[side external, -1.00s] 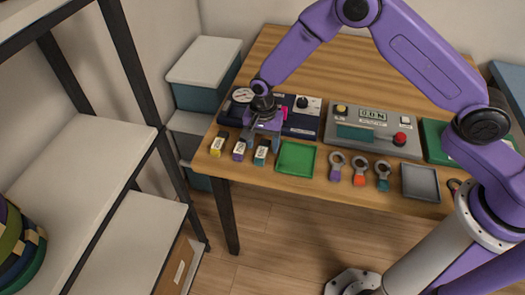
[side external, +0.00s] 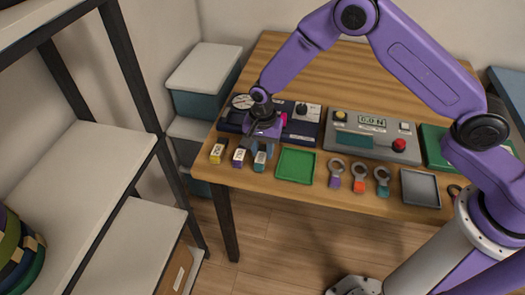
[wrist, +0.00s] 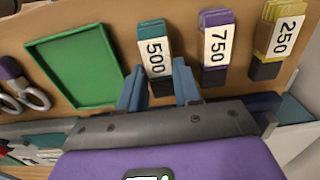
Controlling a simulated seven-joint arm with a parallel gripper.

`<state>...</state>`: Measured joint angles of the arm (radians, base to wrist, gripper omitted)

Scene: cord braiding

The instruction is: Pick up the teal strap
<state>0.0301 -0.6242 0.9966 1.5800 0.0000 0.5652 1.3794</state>
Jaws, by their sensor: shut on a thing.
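The strap appears to be still on the table. The purple strap (wrist: 217,45), labelled 750, and the yellow strap (wrist: 279,37), labelled 250, lie beside it.
A green tray (side external: 296,164) is just right of the straps. Three ring-ended tools (side external: 359,178) and a grey tray (side external: 420,188) lie further right. Behind stand a dark-blue panel (side external: 305,131) and a grey panel with a readout (side external: 372,143). The wooden table (side external: 300,60) is clear at the back.

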